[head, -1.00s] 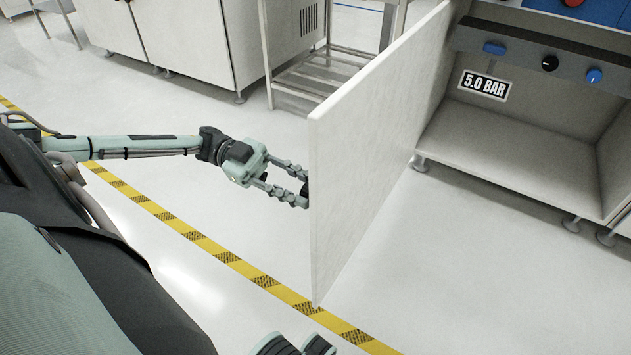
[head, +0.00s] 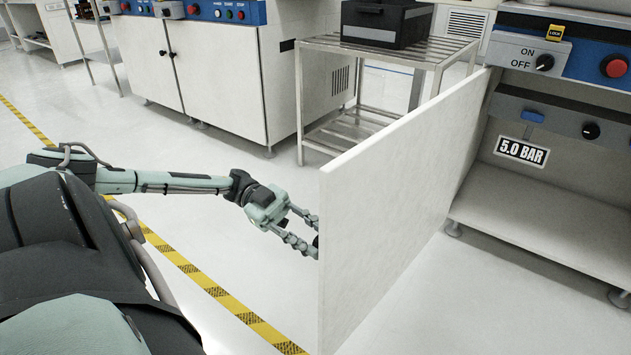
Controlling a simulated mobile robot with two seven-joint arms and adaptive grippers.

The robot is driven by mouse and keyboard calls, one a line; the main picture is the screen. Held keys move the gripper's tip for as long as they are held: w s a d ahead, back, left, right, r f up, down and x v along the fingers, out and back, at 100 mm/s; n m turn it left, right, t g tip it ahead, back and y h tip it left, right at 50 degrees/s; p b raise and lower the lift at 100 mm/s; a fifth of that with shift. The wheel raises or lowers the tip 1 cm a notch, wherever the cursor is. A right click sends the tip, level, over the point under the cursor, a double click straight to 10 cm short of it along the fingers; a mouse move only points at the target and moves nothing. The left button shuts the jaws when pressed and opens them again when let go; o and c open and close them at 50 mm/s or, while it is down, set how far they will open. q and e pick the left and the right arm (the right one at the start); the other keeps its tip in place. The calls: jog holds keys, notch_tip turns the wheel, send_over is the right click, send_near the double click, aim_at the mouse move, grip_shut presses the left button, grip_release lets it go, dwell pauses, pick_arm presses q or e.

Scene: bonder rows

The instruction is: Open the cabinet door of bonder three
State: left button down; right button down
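The white cabinet door (head: 400,195) of the right-hand machine stands swung wide open, roughly square to the cabinet front. The cabinet (head: 545,205) is open, with a shelf, a "5.0 BAR" label and knobs inside. My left gripper (head: 314,236) is at the door's outer face, near its free edge. Its two fingers are spread, and a dark part shows at their tips. The door hides the fingertips, so I cannot tell whether they hold a handle. My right gripper is out of view. No bonder number is readable.
A metal rack (head: 345,125) with a black box (head: 386,22) stands behind the door. Another white machine (head: 215,75) with shut doors is at the back left. A yellow-black floor stripe (head: 215,290) runs past my arm. The floor between is clear.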

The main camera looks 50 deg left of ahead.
pick_arm(q)
jog(key=c, duration=1.2)
grip_release()
jog(key=a, duration=1.2)
jog(key=shift+s, duration=0.4)
